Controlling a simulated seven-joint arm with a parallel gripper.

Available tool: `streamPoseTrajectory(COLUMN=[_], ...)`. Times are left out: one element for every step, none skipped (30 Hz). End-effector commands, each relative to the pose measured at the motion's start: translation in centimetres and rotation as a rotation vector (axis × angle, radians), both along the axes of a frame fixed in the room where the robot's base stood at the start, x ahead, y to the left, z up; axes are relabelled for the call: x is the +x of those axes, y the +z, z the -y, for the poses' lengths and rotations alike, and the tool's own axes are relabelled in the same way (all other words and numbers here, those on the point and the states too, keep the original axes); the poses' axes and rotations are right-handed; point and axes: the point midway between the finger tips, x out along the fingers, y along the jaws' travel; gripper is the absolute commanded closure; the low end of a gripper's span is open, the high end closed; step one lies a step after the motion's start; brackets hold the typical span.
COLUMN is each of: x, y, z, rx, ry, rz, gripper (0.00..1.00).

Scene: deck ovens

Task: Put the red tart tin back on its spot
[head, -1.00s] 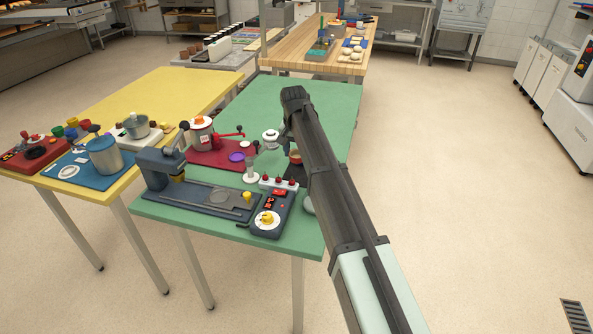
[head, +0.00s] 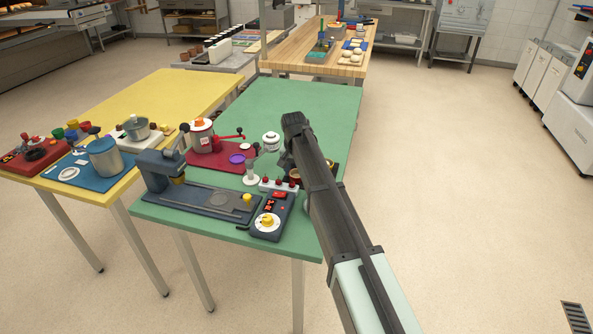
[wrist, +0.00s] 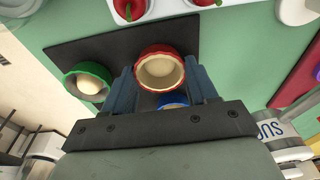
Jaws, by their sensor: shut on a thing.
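The red tart tin (wrist: 161,58), with pale filling, sits between the two fingers of my gripper (wrist: 160,76) in the wrist view. The gripper is shut on it, above or at a dark mat (wrist: 105,47); I cannot tell if the tin touches the mat. A green tart tin (wrist: 84,71) with pale filling stands apart on the mat, to the left. A blue tin (wrist: 172,100) shows just below the red one, mostly hidden by the gripper. In the head view my arm hides most of the gripper and mat.
A white jar with dark lettering (wrist: 268,130) stands to the right. On the green table (head: 290,100) are a dark machine (head: 160,165), a control box (head: 270,217) and a red mat (head: 212,158). The table's far part is clear.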

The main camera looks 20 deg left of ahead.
Motion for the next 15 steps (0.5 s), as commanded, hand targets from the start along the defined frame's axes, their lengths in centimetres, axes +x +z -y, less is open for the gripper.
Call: streamPoseTrajectory(x=[-0.01,0.00,0.00,0.00,0.00,0.01,0.01,0.00,0.01,0.01,0.01,0.01,0.01,0.01,0.01], y=[-0.15,-0.14,-0.12,-0.12,-0.12,-0.11,-0.11,-0.11,-0.11,-0.11,-0.11,-0.11,-0.10,-0.10,-0.10], z=[0.00,0.00,0.00,0.00,0.00,0.00,0.00,0.00,0.00,0.00,0.00,0.00,0.00,0.00,0.00], rx=[0.000,0.000,0.000,0.000,0.000,0.000,0.000,0.000,0.000,0.000,0.000,0.000,0.000,0.000,0.000], ry=[0.000,0.000,0.000,0.000,0.000,0.000,0.000,0.000,0.000,0.000,0.000,0.000,0.000,0.000,0.000], rz=[0.000,0.000,0.000,0.000,0.000,0.000,0.000,0.000,0.000,0.000,0.000,0.000,0.000,0.000,0.000], gripper=[0.77,0.40,0.37,0.34,0.31,0.27,0.24,0.21,0.18,0.17,0.17,0.17,0.17,0.17,0.17])
